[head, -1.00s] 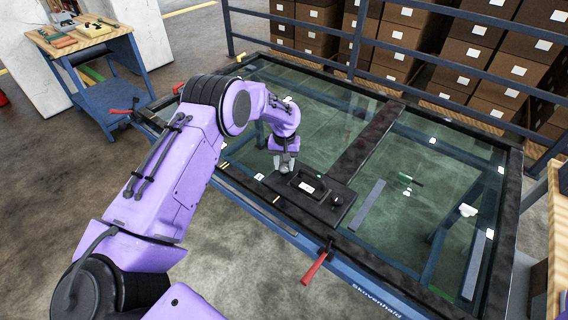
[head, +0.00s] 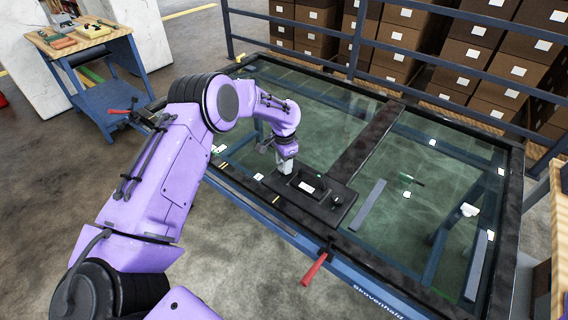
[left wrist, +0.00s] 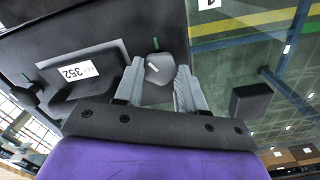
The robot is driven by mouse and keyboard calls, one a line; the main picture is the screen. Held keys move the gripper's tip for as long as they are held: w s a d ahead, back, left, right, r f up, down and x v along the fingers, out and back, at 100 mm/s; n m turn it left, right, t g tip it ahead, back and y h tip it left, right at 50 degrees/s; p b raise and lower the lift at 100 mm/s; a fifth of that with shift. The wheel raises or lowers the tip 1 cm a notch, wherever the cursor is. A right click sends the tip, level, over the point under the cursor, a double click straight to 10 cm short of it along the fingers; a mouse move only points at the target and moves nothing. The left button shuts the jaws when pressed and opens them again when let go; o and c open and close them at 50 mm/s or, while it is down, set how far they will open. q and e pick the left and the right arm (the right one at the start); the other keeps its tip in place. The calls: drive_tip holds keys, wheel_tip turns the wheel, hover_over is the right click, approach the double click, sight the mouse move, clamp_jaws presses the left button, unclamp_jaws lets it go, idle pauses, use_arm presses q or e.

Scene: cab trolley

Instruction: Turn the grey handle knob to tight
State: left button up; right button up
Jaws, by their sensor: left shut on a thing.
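The grey handle knob (left wrist: 159,68) shows in the left wrist view. It has a short white line on its top, lying at a slant. A small green mark (left wrist: 155,44) is on the dark panel just beyond the knob. My left gripper (left wrist: 160,84) is shut on the knob, with one grey finger on each side of it. In the head view my left gripper (head: 285,168) reaches down to the left end of the dark panel (head: 316,207), and the knob is hidden there. My right gripper is in neither view now.
The panel carries a recessed box with a white "352" label (left wrist: 78,72) and a black knob (head: 337,199). The panel lies on a large glass-topped frame (head: 320,120). Red handles (head: 314,268) stick out at its near edge. Stacked boxes (head: 470,58) stand behind a blue rail.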

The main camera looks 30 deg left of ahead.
use_arm(q)
drive_tip(key=m, duration=0.5)
drive_tip(key=shift+s+f+m+b, duration=0.2)
drive_tip(key=shift+m+b, duration=0.15)
drive_tip(key=shift+m, duration=0.35)
drive_tip(key=o, duration=1.1)
drive_tip(key=shift+c, duration=0.2)
wheel_tip(320, 180, up, 11)
drive_tip(key=b, duration=0.2)
drive_tip(key=shift+w+f, duration=0.15)
